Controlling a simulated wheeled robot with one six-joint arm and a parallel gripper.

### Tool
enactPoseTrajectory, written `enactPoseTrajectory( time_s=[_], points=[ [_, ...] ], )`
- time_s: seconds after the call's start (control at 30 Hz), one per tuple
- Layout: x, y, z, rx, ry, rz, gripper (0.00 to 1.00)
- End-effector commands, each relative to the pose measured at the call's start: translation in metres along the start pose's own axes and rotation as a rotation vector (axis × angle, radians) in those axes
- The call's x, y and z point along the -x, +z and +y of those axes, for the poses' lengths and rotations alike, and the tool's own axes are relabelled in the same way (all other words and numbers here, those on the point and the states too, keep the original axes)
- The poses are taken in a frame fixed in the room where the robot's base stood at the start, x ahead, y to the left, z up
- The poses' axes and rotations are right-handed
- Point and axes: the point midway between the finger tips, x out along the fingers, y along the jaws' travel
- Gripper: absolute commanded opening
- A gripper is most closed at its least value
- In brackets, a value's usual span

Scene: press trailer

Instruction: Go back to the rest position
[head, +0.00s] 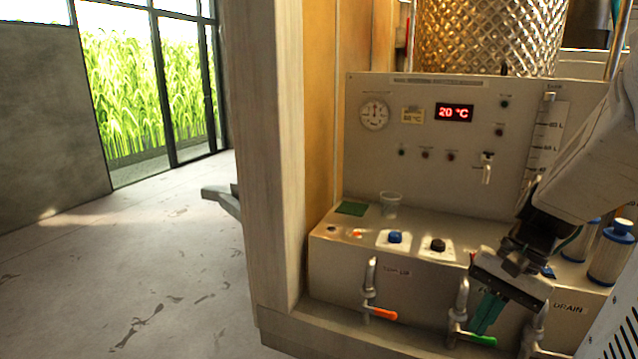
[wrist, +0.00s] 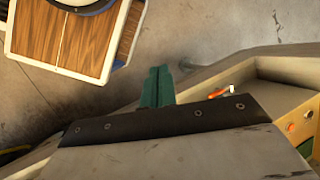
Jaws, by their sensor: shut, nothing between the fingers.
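My gripper (head: 487,312) hangs at the right of the head view, in front of the machine's lower face, with its teal fingers together and empty. In the picture the fingers overlap the area just above the green valve handle (head: 474,339); I cannot tell whether they touch it. In the wrist view the closed teal fingers (wrist: 157,88) stick up past the dark bracket, with grey floor behind them. My arm comes in from the right edge and hides part of the panel.
The control panel (head: 420,160) has a gauge, a red "20 °C" display and a small tap. A clear cup (head: 390,205), green pad (head: 351,208), blue knob (head: 395,237) and black knob (head: 438,245) are on the ledge. An orange-handled valve (head: 380,313) is below. Open floor (head: 130,270) lies left.

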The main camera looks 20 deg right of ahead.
Motion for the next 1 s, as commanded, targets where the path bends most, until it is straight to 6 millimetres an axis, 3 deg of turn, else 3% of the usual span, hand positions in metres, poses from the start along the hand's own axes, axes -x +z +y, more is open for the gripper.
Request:
enactPoseTrajectory(
  time_s=[0.3, 0.6, 0.73, 1.0],
  points=[
    [0.005, 0.07, -0.04, 0.495, 0.33, 0.179, 0.0],
    [0.007, 0.127, -0.074, 0.875, 0.36, 0.298, 0.0],
    [0.006, 0.138, -0.081, 0.941, 0.355, 0.303, 0.0],
    [0.004, 0.139, -0.083, 0.955, 0.356, 0.297, 0.0]
  ],
)
